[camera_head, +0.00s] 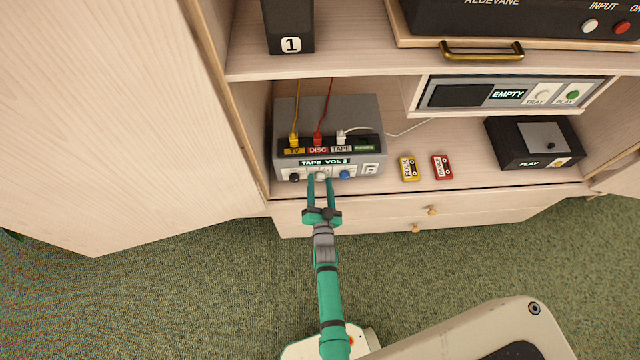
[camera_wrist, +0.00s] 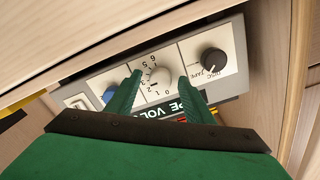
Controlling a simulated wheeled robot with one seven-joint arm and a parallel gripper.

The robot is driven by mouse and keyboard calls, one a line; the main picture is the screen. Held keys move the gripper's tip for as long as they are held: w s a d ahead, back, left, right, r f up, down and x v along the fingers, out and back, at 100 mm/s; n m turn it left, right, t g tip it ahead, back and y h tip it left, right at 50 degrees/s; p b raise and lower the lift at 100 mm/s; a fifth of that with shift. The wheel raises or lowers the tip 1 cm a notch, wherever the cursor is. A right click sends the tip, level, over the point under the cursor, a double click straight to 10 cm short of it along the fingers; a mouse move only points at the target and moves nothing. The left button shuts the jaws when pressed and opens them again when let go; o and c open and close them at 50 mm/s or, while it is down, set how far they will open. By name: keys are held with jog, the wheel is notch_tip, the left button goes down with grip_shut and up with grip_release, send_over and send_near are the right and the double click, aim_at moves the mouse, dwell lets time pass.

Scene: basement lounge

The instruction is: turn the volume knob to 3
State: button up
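The grey amplifier box (camera_head: 365,125) stands on the cabinet shelf, and its display (camera_head: 325,161) reads TAPE VOL 2. The pale volume knob (camera_wrist: 159,76) sits mid-panel in the wrist view, ringed by a number scale. The pointer is too small to read surely. My gripper (camera_head: 320,179) reaches the front panel from below. In the wrist view my gripper (camera_wrist: 159,80) has its green fingers on either side of the volume knob, with a gap showing at each side. The knob is partly hidden by the fingers in the head view.
A black selector knob (camera_wrist: 213,61) and a blue knob (camera_head: 345,174) flank the volume knob closely. Yellow (camera_head: 409,168) and red (camera_head: 441,167) cassettes lie right of the box. A black player (camera_head: 535,142) stands farther right. The shelf above (camera_head: 350,65) overhangs.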

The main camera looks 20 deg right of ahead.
jog(key=shift+s, duration=0.1)
jog(key=v, duration=1)
jog(key=shift+s, duration=0.3)
jog(key=shift+a, duration=0.1)
jog(key=s+a+r+n+y, duration=0.25)
jog(key=s+a+r, duration=0.2)
jog(key=s, duration=0.25)
jog(key=s+a+r+n+y, duration=0.1)
jog(key=s+a+r+n, duration=0.3)
jog(key=s, duration=0.4)
jog(key=s+a+r+n+g, duration=0.1)
jog(key=s+r, duration=0.3)
jog(key=r, duration=0.4)
jog(key=s+a+r+n+g+y, duration=0.1)
jog(key=s+a+r, duration=0.3)
jog(key=r, duration=0.4)
jog(key=shift+s+n, duration=0.35)
jog(key=shift+s, duration=0.3)
jog(key=shift+a+y, duration=0.1)
jog(key=shift+y, duration=0.15)
